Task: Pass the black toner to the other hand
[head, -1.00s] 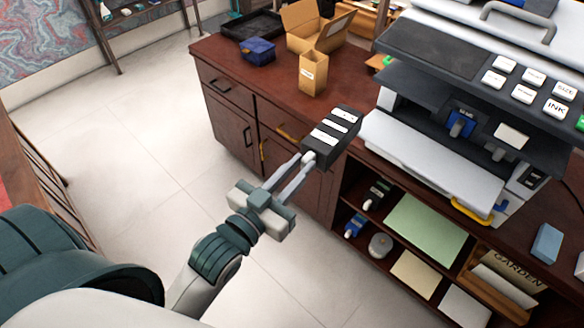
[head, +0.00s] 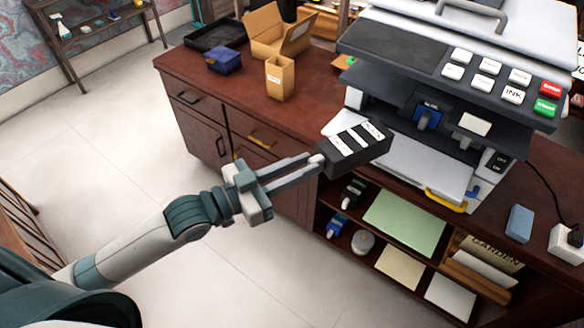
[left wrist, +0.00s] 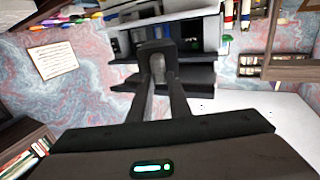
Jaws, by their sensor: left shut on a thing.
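The black toner (head: 355,149) is a dark box with white label strips on its upper face. My left gripper (head: 318,162) is shut on its left end and holds it in the air in front of the printer (head: 410,150). In the left wrist view, the toner (left wrist: 157,47) shows dark between the two fingertips, with the printer behind it. My right gripper is in neither view.
The printer stands on the brown desk (head: 300,118), its white tray jutting forward behind the toner. A tan box (head: 279,78), an open carton (head: 277,35) and a blue box (head: 224,60) stand at the back left. Open shelves (head: 350,215) lie below. Floor at left is clear.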

